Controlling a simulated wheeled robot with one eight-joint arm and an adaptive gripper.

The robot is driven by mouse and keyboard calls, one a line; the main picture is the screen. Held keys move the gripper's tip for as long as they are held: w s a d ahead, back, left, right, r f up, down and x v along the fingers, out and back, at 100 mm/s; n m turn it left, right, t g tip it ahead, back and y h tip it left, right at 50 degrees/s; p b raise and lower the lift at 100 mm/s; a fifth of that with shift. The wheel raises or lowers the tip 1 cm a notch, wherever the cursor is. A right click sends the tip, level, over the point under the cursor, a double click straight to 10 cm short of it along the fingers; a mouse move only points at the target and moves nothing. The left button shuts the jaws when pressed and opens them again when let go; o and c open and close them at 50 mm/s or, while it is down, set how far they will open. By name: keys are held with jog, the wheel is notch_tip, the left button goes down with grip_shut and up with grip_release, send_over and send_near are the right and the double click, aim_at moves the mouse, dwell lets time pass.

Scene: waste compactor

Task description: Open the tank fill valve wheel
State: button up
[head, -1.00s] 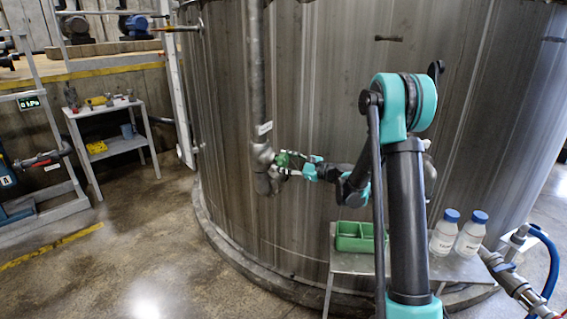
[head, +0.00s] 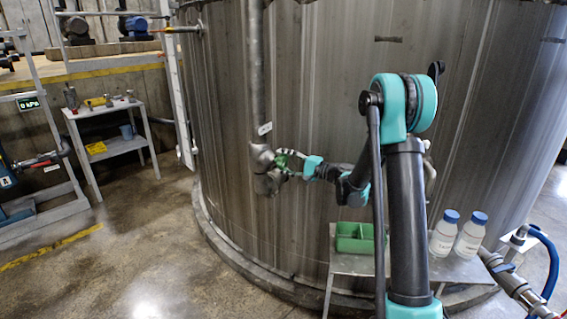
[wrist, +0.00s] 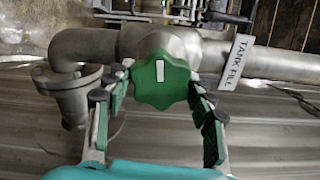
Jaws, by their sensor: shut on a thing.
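The tank fill valve wheel (wrist: 160,82) is a green lobed knob with a white bar mark, facing the wrist camera. It sits on a grey pipe fitting; a "TANK FILL" tag (wrist: 236,62) hangs to its right. My gripper (wrist: 160,90) is shut on the wheel, with a finger against its left and right sides. In the head view the wheel (head: 281,161) is small and partly covered by my gripper (head: 290,163). The white mark stands almost upright in the wrist view.
The large metal tank (head: 330,100) stands right behind the pipe (head: 257,70). A small table (head: 350,263) with a green bin (head: 355,245) and two blue-capped bottles (head: 444,235) stands below my arm. A tool cart (head: 110,147) is at left, with open floor before it.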

jog(key=n, duration=0.4)
jog(key=shift+r+n, duration=0.1)
jog(key=shift+n, duration=0.2)
jog(key=n, duration=0.4)
jog(key=shift+n, duration=0.3)
jog(key=n, duration=0.4)
jog(key=shift+s+r+n, duration=0.1)
jog(key=shift+s+n, duration=0.05)
jog(key=shift+n, duration=0.15)
jog(key=n, duration=0.8)
jog(key=shift+s+a, duration=0.1)
jog(key=n, duration=0.4)
jog(key=shift+s+n, duration=0.1)
jog(key=shift+n, duration=0.2)
jog(key=n, duration=0.4)
jog(key=shift+n, duration=2)
